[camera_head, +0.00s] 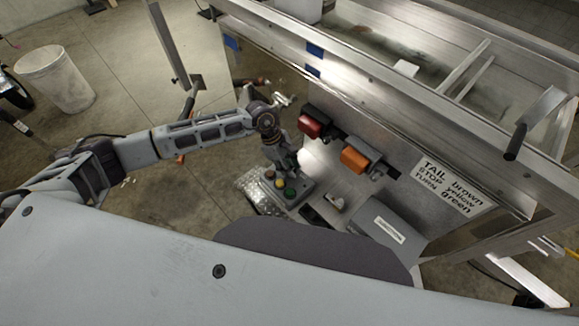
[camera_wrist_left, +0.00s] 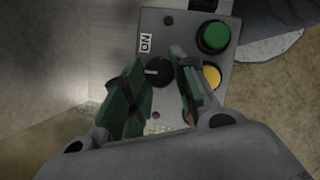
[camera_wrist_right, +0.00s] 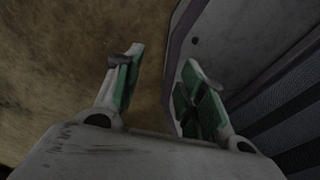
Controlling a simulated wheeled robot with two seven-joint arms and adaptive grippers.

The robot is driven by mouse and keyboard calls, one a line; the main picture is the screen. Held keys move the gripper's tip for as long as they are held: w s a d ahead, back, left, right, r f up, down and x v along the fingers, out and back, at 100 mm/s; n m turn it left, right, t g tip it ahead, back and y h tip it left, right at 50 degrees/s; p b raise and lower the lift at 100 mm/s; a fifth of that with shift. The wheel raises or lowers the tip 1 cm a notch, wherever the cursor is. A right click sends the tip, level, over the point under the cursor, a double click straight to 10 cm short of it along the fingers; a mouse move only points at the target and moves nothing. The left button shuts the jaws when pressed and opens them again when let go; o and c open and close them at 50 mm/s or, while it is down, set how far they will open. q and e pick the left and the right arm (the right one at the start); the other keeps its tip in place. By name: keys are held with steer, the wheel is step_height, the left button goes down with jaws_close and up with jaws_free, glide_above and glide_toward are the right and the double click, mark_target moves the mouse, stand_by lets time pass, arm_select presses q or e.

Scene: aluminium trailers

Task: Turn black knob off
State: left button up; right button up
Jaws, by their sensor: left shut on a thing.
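The black knob (camera_wrist_left: 153,72) with a white mark is on a grey control box (camera_wrist_left: 183,20), below a white ON label (camera_wrist_left: 147,44) in the left wrist view. My left gripper (camera_wrist_left: 158,64) has its green-padded fingers on both sides of the knob and is shut on it. In the head view my left gripper (camera_head: 284,158) is down at the control box (camera_head: 299,200), and the knob cannot be made out. My right gripper (camera_wrist_right: 160,68) is open with nothing between its fingers.
Beside the knob are a green button (camera_wrist_left: 213,37) and a yellow button (camera_wrist_left: 211,77). The trailer has a red light (camera_head: 311,124), an orange light (camera_head: 358,157) and a wiring label (camera_head: 452,186). A white bucket (camera_head: 56,78) stands on the floor at left.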

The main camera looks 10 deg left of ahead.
arm_select(q)
steer(key=shift+n+t, duration=0.4)
steer(key=shift+n, duration=0.5)
steer(key=n, duration=0.1)
steer(key=n+t, duration=0.1)
steer(key=n+b, duration=0.1)
steer(key=n, duration=0.1)
steer(key=shift+s+t, duration=0.25)
steer(key=shift+t, duration=0.05)
steer(key=shift+d+n+t+y, duration=0.1)
steer(key=shift+n+t+y, duration=0.25)
steer(key=shift+n, duration=0.75)
steer(key=shift+s+n+b, duration=0.1)
steer(key=shift+n+b, duration=0.25)
steer(key=shift+n, duration=0.05)
arm_select(e)
steer(key=shift+w+d+f, duration=0.3)
steer(key=shift+d+f, duration=0.1)
steer(key=shift+d, duration=0.25)
steer(key=shift+w+d+f, duration=0.3)
steer(key=shift+d+f, duration=0.1)
steer(key=shift+d, duration=0.2)
steer(key=shift+a, duration=0.15)
steer(key=shift+s+a, duration=0.15)
steer(key=shift+s, duration=0.2)
